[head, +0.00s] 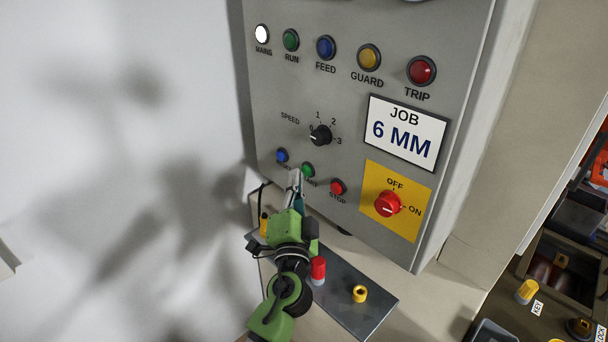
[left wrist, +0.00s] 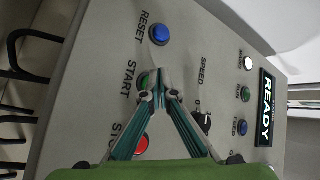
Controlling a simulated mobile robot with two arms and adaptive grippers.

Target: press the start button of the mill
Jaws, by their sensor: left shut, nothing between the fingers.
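The green start button (head: 307,169) is on the lower left of the grey mill panel (head: 345,80), between the blue reset button (head: 282,155) and the red stop button (head: 338,187). My left gripper (head: 296,177) is shut and empty, its tips up at the panel, just left of the green button in the head view. In the left wrist view the shut tips (left wrist: 160,97) partly cover the green start button (left wrist: 143,80). I cannot tell whether they touch it. My right gripper is not in view.
The white MAINS lamp (head: 262,34) is lit. A display (left wrist: 266,107) reads READY. A black speed knob (head: 320,135) and a red rotary switch (head: 387,204) stick out nearby. Below, a dark plate (head: 340,312) holds a red-topped cylinder (head: 318,268) and a yellow ring (head: 360,293).

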